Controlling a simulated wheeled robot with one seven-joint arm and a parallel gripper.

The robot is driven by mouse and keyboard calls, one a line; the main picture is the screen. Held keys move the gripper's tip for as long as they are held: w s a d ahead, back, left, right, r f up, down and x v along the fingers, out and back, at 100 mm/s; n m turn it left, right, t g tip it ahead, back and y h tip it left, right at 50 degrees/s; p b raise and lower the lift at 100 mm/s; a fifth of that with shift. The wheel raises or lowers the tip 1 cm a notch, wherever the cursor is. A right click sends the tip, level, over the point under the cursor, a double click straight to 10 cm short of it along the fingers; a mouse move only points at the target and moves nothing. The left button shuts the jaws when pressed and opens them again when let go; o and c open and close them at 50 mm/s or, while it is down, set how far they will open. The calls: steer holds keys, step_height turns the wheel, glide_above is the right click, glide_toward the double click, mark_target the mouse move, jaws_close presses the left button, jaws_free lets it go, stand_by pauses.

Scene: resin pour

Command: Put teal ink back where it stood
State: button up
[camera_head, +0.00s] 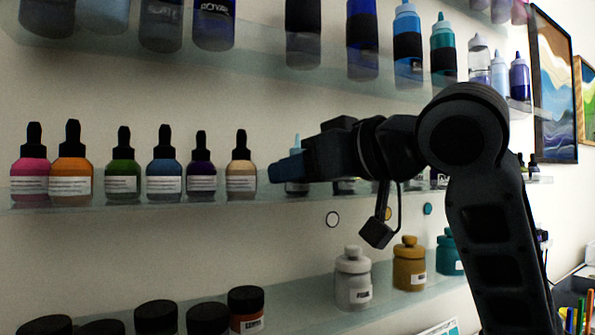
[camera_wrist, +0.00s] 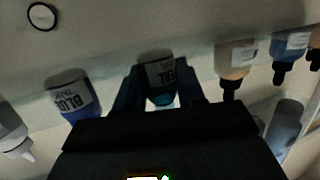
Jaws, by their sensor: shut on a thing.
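My gripper (camera_head: 287,168) is at the middle shelf in the head view, its fingers around a small bottle. In the head view a light blue-teal nozzle (camera_head: 296,144) shows above the fingers, and the fingers hide much of the bottle. It is at the shelf, right of the beige dropper bottle (camera_head: 241,178). I cannot tell whether its base touches the shelf.
The middle glass shelf (camera_head: 110,202) holds several dropper bottles on the left. Jars (camera_head: 353,278) stand on the shelf below, and bottles (camera_head: 408,45) on the shelf above.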

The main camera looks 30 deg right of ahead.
steer(key=o, duration=1)
steer(key=shift+a+f+g, duration=0.1)
steer(key=shift+f+g, duration=0.2)
steer(key=shift+f, duration=0.55)
steer(key=shift+r, duration=0.5)
steer(key=shift+r+b+v, duration=0.2)
steer(key=shift+b+v, duration=0.65)
steer(key=shift+v, duration=2.2)
steer(key=shift+r+b+v, duration=0.15)
steer(key=shift+b+v, duration=0.65)
steer(key=shift+v, duration=2.3)
steer(key=shift+w, duration=0.15)
